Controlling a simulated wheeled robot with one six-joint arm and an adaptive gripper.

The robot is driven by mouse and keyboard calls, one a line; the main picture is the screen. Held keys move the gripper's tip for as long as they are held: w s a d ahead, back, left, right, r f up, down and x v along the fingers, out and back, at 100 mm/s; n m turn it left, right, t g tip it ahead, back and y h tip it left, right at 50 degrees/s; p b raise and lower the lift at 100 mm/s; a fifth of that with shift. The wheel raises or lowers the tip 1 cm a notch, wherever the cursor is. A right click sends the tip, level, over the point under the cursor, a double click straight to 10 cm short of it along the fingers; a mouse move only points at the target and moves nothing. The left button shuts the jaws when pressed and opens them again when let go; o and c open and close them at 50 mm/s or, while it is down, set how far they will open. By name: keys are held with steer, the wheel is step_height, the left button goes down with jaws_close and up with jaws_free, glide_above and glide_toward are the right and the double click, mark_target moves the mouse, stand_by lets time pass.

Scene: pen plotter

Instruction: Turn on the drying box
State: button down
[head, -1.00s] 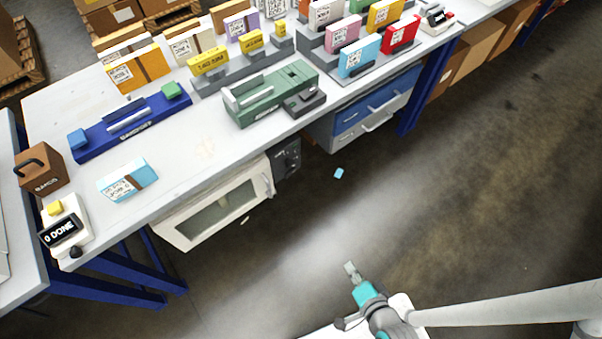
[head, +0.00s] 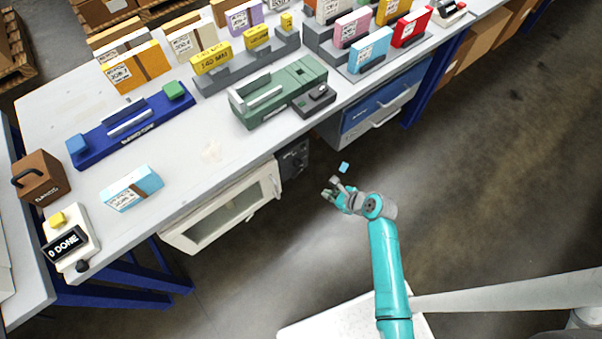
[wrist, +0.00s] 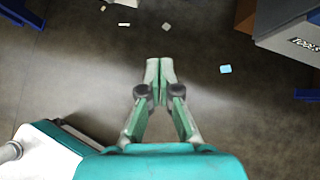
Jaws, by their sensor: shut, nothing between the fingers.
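The drying box looks to be the white box (head: 222,212) with a windowed front, under the bench. A dark control panel (head: 293,158) with small knobs or buttons is at its right end; its markings are too small to read. My gripper (head: 330,193) is in front of the bench, to the right of the box front and below the panel in the head view, apart from both. In the wrist view my gripper (wrist: 159,62) has its fingertips together with nothing between them, over bare floor. The panel does not show in the wrist view.
The white bench (head: 205,150) carries a blue tool (head: 130,125), a green machine (head: 280,92) and several boxes. A drawer cabinet (head: 372,115) hangs right of the panel. A small blue piece (head: 344,167) lies on the floor.

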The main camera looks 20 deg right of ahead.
mark_target(297, 172)
steer(key=shift+w+d+r+m, duration=0.2)
steer(key=shift+w+m, duration=0.1)
steer(key=shift+w, duration=0.35)
steer(key=shift+w+d+r+m, duration=0.15)
steer(key=shift+w+m, duration=0.15)
steer(key=shift+w, duration=0.3)
steer(key=shift+w+f, duration=0.1)
steer(key=shift+f, duration=0.1)
steer(key=w+a+r+x, duration=0.1)
steer(key=r+x, duration=0.1)
steer(key=x, duration=1)
steer(key=shift+w+a+f, duration=0.2)
steer(key=shift+w+a, duration=0.15)
steer(key=shift+w, duration=0.05)
steer(key=shift+a, duration=0.1)
